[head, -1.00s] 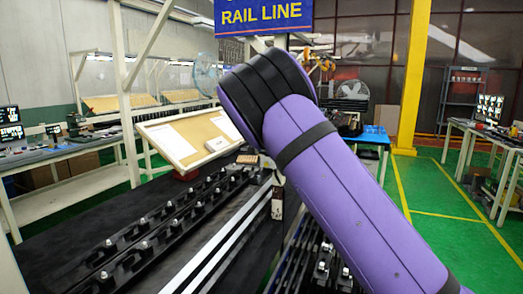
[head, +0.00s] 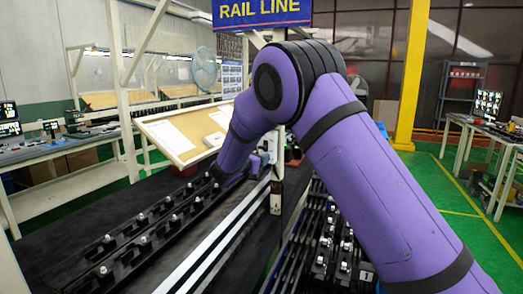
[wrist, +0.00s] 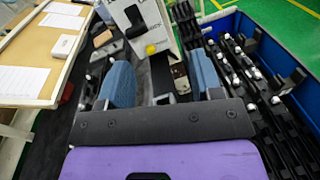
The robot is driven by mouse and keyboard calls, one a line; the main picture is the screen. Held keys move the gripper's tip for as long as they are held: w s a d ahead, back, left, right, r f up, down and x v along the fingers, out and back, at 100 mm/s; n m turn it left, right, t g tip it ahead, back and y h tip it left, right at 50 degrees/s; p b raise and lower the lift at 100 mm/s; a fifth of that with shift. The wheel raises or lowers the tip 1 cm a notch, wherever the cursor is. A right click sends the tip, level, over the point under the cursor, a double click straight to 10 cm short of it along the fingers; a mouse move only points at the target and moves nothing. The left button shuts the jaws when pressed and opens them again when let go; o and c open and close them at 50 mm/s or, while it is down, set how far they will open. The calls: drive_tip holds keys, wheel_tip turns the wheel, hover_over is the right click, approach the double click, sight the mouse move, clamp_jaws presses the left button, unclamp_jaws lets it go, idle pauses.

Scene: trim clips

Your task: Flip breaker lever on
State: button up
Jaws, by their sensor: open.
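In the wrist view a pale box (wrist: 156,14) carries a black lever-like part (wrist: 134,20), with a round yellow knob (wrist: 150,49) near its lower edge. I cannot tell whether the lever is on or off. My gripper (wrist: 158,64) is open, its two blue-grey fingers apart and nothing held between them. The box lies just beyond the fingertips, between them in the picture; I see no clear contact. In the head view my forearm reaches down toward the post, and my gripper is mostly hidden there.
A slanted board with papers (head: 170,137) stands left of the post; it also shows in the wrist view (wrist: 40,35). Black rails with several clips (head: 125,240) run along the dark table. A blue-walled bin (wrist: 295,95) holding black rails is at right.

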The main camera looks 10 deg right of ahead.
sight(262, 147)
drive_tip(key=w+d+n, duration=0.1)
drive_tip(key=w, duration=0.2)
drive_tip(key=w+d+n+t, duration=0.1)
drive_tip(key=w, duration=0.2)
drive_tip(key=w+d+n+y, duration=0.1)
drive_tip(key=w, duration=0.2)
drive_tip(key=shift+d+t, duration=0.35)
drive_tip(key=shift+t, duration=0.05)
drive_tip(key=shift+c, duration=0.4)
drive_tip(key=c, duration=0.9)
drive_tip(key=shift+o, duration=0.2)
drive_tip(key=shift+d+r+g+y, duration=0.1)
drive_tip(key=shift+r+g+y, duration=0.3)
drive_tip(key=shift+g+y, duration=0.25)
drive_tip(key=shift+r+g+y, duration=0.5)
drive_tip(key=shift+g+y, duration=0.25)
drive_tip(key=shift+g, duration=0.4)
